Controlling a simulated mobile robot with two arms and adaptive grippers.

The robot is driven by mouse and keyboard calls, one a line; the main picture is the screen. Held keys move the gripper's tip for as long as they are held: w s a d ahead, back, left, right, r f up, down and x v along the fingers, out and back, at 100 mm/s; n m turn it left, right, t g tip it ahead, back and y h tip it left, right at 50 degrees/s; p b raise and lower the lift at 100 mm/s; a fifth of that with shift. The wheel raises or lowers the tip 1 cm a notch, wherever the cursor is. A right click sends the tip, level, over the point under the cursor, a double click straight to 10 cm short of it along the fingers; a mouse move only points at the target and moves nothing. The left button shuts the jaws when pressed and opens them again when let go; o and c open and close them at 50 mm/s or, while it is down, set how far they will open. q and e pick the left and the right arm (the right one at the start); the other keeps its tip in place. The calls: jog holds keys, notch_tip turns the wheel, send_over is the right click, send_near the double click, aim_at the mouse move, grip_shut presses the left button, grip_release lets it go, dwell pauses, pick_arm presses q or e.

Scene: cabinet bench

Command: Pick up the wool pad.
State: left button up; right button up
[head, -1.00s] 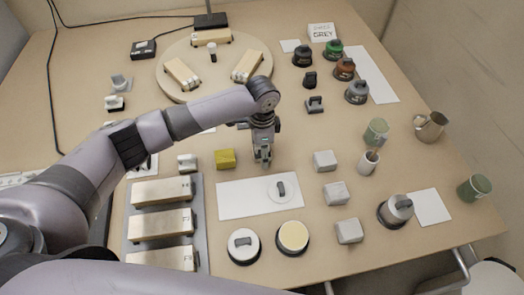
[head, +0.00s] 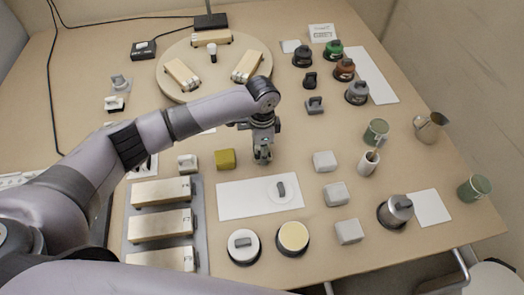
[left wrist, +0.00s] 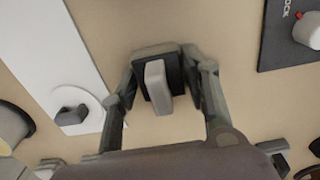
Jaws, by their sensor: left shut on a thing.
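In the left wrist view a small pad with a dark body and a light grey upright grip, which I take to be the wool pad (left wrist: 157,85), sits between the fingers of my left gripper (left wrist: 163,88). The fingers are shut on it from both sides. In the head view my left gripper (head: 263,158) points down just above the white sheet's back edge, right of a yellow block (head: 225,159). The pad is mostly hidden there by the fingers. Whether it touches the bench cannot be told. My right gripper is not in view.
A white sheet (head: 235,200) bears a round disc (head: 281,190) with a dark grip. Two round pads (head: 243,246) (head: 293,238) stand nearer. Several grey blocks (head: 335,193) stand to the right. A round board (head: 215,85) lies behind, and a tray (head: 204,235) of long blocks lies left.

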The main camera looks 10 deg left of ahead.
pick_arm(q)
notch_tip(320, 180, up, 20)
dwell(0.6)
